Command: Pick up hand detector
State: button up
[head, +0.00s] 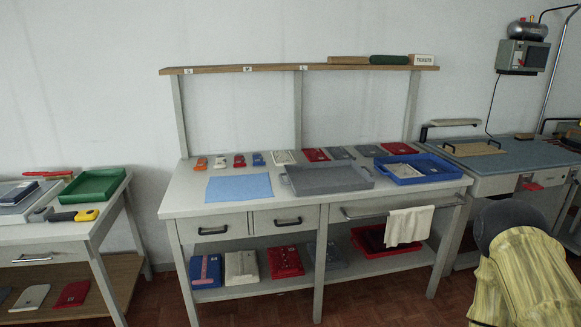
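A black and yellow hand-held tool (73,216), which looks like the hand detector, lies flat on the left table near its front right edge, in front of the green tray. Its yellow end points right. A small grey item lies just left of it. My gripper is not in view, so its distance from the tool cannot be seen.
The left table (50,234) also holds a green tray (92,186), grey flat items and a red-handled tool (48,173). The middle bench (190,201) stands to its right, with a floor gap between. A chair with yellow striped cloth (525,275) stands front right.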

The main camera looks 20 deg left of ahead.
aim_at(90, 214)
jog(key=u, duration=0.8)
jog(key=i, duration=1.4)
jog(key=u, duration=1)
